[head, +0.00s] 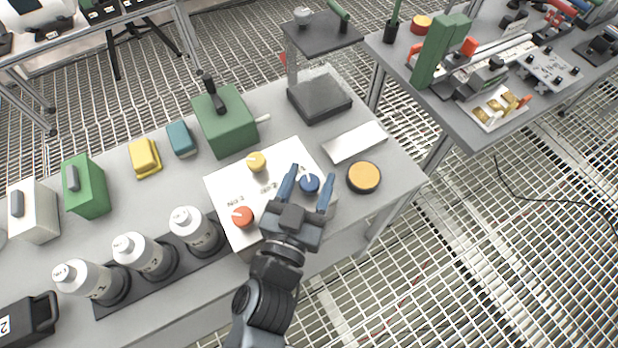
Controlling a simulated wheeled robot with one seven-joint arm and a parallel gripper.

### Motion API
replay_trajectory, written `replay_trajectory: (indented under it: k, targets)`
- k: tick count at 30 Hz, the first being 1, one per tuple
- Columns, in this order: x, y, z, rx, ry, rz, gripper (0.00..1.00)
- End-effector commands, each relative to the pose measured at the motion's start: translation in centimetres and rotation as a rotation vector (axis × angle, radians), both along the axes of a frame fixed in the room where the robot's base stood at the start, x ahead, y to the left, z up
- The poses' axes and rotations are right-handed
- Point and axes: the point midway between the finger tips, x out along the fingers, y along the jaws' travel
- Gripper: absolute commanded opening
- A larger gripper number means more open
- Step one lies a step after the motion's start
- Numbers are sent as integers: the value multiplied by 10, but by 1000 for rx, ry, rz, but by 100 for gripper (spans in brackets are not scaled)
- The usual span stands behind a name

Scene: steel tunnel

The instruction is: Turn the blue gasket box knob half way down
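The blue knob (309,183) sits on the right part of a white panel box (222,184) on the grey table. A light pointer mark shows on the knob. My gripper (312,178) is open, with one blue finger to the left of the knob and the other to its right. The fingers look apart from the knob; whether either touches it I cannot tell. A yellow knob (256,161) and a red knob (242,216) are on the same panel. Part of the panel's front is hidden by my gripper.
An orange-topped round tin (364,177) stands close to the right of my gripper. A pale flat plate (355,143) lies behind it. White bottles (190,225) stand in a black rack at left. A green box (224,121) with a lever stands behind the panel.

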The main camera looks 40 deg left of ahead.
Motion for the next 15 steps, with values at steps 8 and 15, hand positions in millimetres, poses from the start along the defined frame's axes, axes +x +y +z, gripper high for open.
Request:
replay_trajectory:
  k: [8, 15]
  targets:
    - [0, 0, 1, 2, -2, 0, 63]
    - [-17, -4, 0, 4, -2, 2, 63]
